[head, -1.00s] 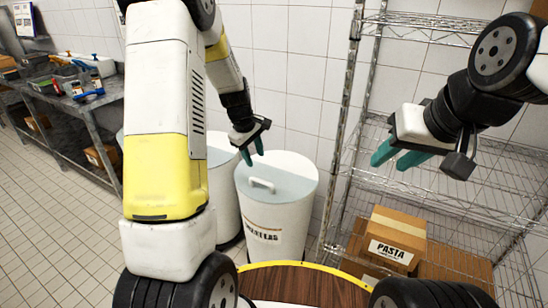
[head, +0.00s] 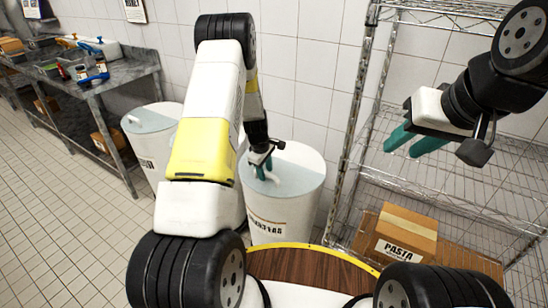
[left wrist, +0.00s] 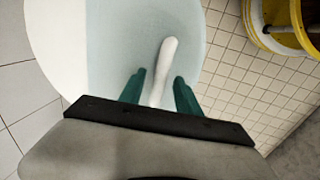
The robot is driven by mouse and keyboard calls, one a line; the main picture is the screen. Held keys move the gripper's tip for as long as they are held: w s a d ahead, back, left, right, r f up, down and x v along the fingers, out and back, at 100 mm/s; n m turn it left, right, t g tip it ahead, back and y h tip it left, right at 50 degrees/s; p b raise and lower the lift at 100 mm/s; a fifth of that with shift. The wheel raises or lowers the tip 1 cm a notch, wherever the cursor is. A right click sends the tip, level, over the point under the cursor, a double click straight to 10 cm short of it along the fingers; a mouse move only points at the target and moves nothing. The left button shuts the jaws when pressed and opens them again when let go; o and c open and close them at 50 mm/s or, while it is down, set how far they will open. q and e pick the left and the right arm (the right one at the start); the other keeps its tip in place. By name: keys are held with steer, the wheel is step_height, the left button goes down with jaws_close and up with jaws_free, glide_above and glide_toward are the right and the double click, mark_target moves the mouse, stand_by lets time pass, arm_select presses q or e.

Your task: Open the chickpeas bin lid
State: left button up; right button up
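The white round bin (head: 283,215) in front of me has a dark printed label, too blurred to read surely as chickpeas. Its pale blue lid (head: 300,172) lies on top. The lid's white bar handle shows in the left wrist view (left wrist: 166,58). My left gripper (head: 265,172) is over the lid at the handle. In the left wrist view its teal fingers (left wrist: 158,88) are apart, one on each side of the handle, with gaps visible. My right gripper (head: 412,142) is raised at the right, fingers apart and empty, away from the bin.
A second white bin (head: 150,150) with a pale lid stands to the left, partly behind my arm. A wire shelf rack (head: 455,195) with a cardboard box marked pasta (head: 405,232) is at the right. A steel counter (head: 110,85) runs along the left. Tiled floor is clear at left.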

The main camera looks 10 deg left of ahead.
arm_select(q)
steer(key=shift+f, duration=0.1)
jaws_close()
stand_by(1.4)
